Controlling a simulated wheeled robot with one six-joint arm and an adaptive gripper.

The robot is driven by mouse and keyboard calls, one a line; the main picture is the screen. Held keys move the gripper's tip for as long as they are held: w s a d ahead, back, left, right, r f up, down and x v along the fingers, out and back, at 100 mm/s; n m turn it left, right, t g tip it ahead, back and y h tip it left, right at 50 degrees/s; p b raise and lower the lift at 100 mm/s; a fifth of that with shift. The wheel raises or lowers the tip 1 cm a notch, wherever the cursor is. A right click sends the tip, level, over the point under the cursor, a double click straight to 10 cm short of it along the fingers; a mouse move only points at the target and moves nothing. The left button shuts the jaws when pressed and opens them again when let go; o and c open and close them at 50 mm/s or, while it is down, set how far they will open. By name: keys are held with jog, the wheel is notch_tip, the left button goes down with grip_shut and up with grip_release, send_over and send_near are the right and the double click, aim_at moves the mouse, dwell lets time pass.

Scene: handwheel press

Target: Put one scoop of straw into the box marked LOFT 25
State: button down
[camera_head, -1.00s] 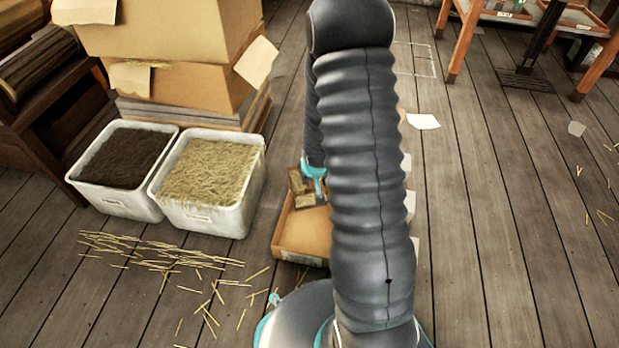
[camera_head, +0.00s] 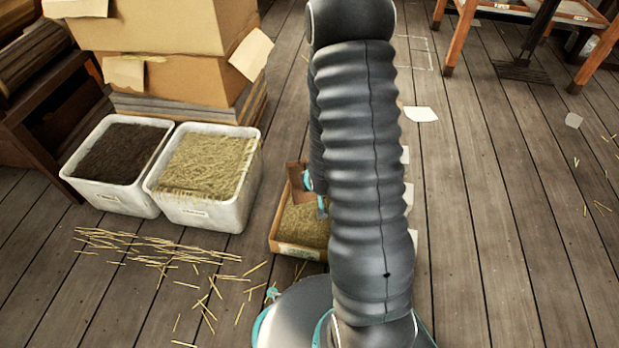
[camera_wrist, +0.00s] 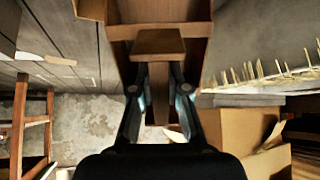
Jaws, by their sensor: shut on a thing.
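A shallow cardboard box (camera_head: 299,251) sits on the floor left of my arm in the head view. Straw (camera_head: 305,222) lies inside it. The marks on its front are too small to read, and my arm hides its right side. My gripper (camera_wrist: 158,97) is shut on a brown scoop (camera_wrist: 158,43), seen in the wrist view. In the head view the scoop (camera_head: 296,176) is tipped up over the back of the box, partly hidden by my arm. The straw bin (camera_head: 205,215) is a white tub of pale straw (camera_head: 207,167) left of the box.
A white tub of dark material (camera_head: 118,168) stands beside the straw bin. Stacked cartons (camera_head: 165,85) are behind them. Loose straws (camera_head: 140,247) litter the floor in front. A wooden table (camera_head: 465,30) stands at back right. The floor right of my arm is mostly clear.

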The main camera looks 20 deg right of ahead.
aim_at(305, 161)
jog(key=shift+w+d+f+g, duration=0.15)
jog(key=shift+w+d+g, duration=0.2)
jog(key=shift+w, duration=0.3)
jog(key=shift+w+d+f+g, duration=0.1)
jog(key=shift+w+f+g, duration=0.05)
jog(key=shift+w+g, duration=0.4)
jog(key=shift+w+d+r+g, duration=0.15)
jog(key=shift+w+g, duration=0.45)
jog(key=shift+w, duration=0.2)
jog(key=shift+w+r+g+y, duration=0.3)
jog(key=shift+w+r+g, duration=0.05)
jog(key=shift+w+g, duration=0.15)
jog(key=shift+w+a+r+g, duration=0.2)
jog(key=shift+w+r+g, duration=0.15)
jog(key=shift+r+g, duration=0.35)
jog(key=shift+w+d+r+g+y+p, duration=0.1)
jog(key=shift+w+r+g+y+p, duration=0.25)
jog(key=shift+w+r, duration=0.2)
jog(key=shift+r+g+p, duration=0.35)
jog(key=shift+r+p, duration=0.05)
jog(key=shift+p, duration=0.15)
jog(key=shift+w+r+g+p, duration=0.3)
jog(key=shift+w+g+p, duration=0.1)
jog(key=shift+p, duration=0.4)
